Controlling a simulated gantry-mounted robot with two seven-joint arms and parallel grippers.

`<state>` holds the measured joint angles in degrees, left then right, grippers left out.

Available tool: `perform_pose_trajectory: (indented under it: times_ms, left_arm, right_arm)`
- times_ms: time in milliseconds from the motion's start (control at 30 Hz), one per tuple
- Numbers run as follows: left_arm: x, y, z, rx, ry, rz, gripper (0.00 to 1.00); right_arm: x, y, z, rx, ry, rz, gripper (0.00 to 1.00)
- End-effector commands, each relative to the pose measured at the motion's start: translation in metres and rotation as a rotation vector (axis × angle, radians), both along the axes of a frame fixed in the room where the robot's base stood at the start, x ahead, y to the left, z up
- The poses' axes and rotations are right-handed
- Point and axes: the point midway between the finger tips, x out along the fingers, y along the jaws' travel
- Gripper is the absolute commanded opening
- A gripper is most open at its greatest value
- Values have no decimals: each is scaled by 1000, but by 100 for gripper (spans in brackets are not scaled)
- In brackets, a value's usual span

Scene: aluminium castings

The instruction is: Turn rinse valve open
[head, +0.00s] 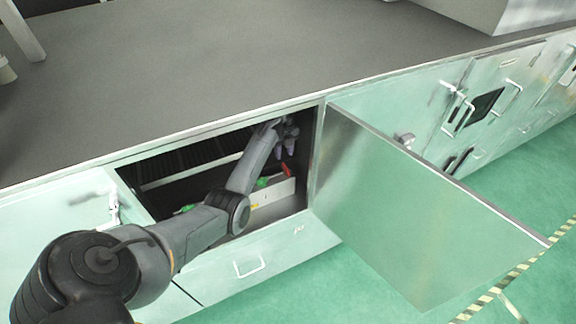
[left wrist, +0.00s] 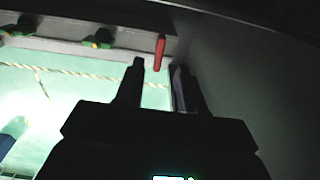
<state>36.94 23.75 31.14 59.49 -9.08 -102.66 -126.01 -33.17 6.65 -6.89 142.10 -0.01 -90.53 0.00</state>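My left arm reaches into an open cabinet bay, and my left gripper (head: 284,151) points down inside it near the right wall. A red handle (head: 287,170), which looks like the valve lever, is just below the fingertips, at the right end of a pale bar. In the left wrist view the red handle (left wrist: 160,52) stands in line with the gap between the two spread fingers (left wrist: 157,82), beyond or at their tips. Contact cannot be told. The gripper looks open and empty. The valve body is mostly hidden. My right gripper is out of view.
The cabinet door (head: 420,215) is swung wide open to the right. The grey worktop (head: 200,70) lies above the bay. The bay's dark side wall is close beside the gripper.

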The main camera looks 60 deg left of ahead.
Motion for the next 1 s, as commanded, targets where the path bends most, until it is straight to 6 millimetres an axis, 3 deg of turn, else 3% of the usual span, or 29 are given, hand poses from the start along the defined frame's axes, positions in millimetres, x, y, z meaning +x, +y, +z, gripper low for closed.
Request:
perform_pose_trajectory:
  times_ms: [200,433,900,1000]
  left_arm:
    - [0,-1,-37,-1,2,0,38]
    - [0,-1,-65,0,1,0,38]
    - [0,0,-76,2,-1,1,38]
    - [0,-1,-76,2,-1,1,26]
  right_arm:
    - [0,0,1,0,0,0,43]
    - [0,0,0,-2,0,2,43]
    - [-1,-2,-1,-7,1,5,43]
    - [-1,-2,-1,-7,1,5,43]
